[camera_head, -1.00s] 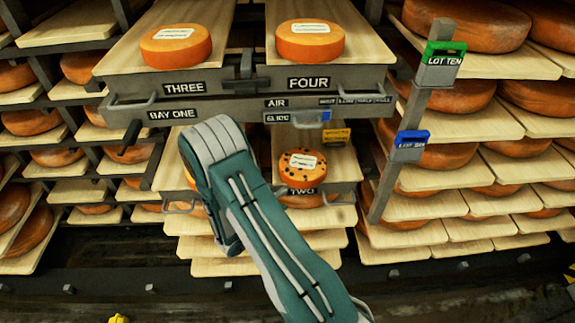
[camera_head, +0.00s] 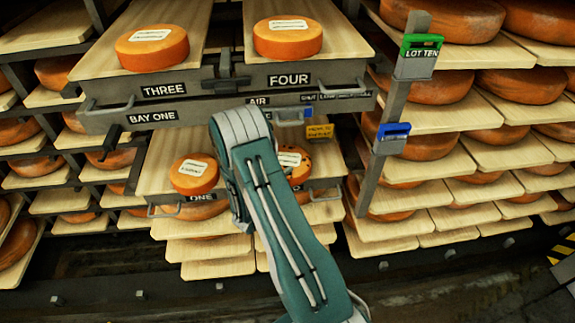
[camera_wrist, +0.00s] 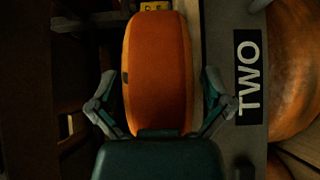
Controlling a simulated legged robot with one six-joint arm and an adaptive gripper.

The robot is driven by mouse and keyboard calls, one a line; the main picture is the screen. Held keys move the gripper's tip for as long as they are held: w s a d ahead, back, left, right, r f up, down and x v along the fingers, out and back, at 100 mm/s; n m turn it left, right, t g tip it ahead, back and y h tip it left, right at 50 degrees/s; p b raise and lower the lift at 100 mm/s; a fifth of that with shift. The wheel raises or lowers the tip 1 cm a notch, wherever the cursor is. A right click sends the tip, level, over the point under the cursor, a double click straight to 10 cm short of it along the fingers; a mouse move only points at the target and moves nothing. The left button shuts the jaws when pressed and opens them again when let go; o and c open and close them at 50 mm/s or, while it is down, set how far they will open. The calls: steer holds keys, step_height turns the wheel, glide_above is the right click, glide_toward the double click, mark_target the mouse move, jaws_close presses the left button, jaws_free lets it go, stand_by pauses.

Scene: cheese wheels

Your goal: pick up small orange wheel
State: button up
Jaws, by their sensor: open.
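Small orange wheels with white labels sit on boards. One is above the THREE plate (camera_head: 152,47), one above FOUR (camera_head: 288,38), one above ONE (camera_head: 194,175). A dark-spotted orange wheel (camera_head: 303,167) on the lower right board is partly hidden by my arm. In the wrist view an orange wheel (camera_wrist: 160,45) with a dark mark on its left edge lies between the spread fingers of my gripper (camera_wrist: 158,88), beside a TWO plate. My gripper is open; I cannot tell whether a finger touches the wheel. The head view hides my gripper behind my arm.
The grey upper shelf front (camera_head: 225,105) with handles overhangs the lower boards. A grey post (camera_head: 392,120) with a green LOT TEN tag (camera_head: 421,44) and a blue tag (camera_head: 393,130) stands to the right. Racks of larger wheels fill both sides.

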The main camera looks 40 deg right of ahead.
steer(key=shift+d, duration=0.1)
steer(key=shift+c, duration=0.3)
steer(key=c, duration=1.1)
steer(key=shift+r, duration=0.1)
